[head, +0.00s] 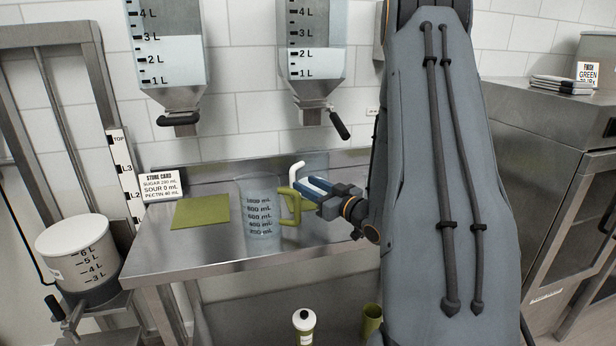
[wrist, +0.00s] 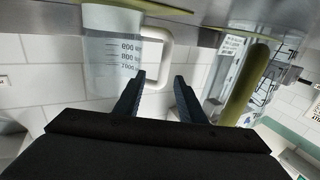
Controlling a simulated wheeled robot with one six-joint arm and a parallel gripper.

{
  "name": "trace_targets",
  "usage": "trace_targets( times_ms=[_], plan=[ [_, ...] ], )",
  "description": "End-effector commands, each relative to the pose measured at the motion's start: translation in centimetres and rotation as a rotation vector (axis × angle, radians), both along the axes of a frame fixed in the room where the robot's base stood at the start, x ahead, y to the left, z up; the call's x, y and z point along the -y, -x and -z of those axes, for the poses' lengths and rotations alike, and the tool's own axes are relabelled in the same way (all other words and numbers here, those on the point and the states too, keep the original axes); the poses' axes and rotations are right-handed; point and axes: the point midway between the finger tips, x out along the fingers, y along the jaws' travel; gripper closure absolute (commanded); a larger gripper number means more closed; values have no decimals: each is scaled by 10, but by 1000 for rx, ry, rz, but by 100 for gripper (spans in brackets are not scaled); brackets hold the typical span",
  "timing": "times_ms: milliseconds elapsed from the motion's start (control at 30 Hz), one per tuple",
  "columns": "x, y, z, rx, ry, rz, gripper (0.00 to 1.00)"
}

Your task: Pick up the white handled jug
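The white handled jug shows in the head view as a white handle (head: 294,171) with a faint clear body, behind my gripper at the back of the steel table. In the wrist view, which is upside down, the jug (wrist: 112,60) is clear with volume marks, and its white handle faces my gripper. My gripper (head: 309,187) has blue fingers and is open. In the wrist view its fingertips (wrist: 160,78) are apart and empty, just short of the handle. A clear jug with an olive handle (head: 262,208) stands nearer; its handle is close beside my gripper.
The steel table (head: 215,250) also holds an olive mat (head: 201,212) and a recipe sign (head: 162,187). Two graduated hoppers (head: 166,45) hang above. A white bucket (head: 76,250) stands left. A white bottle (head: 304,322) and an olive cup (head: 371,318) are below the front edge.

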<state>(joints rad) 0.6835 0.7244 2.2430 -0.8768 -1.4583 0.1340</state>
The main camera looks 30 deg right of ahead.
Motion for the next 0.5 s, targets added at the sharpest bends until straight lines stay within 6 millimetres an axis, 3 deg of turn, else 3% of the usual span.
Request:
trace_targets(
  times_ms=[500],
  plan=[
    [-18,-60,-2,1,1,-4,64]
  ],
)
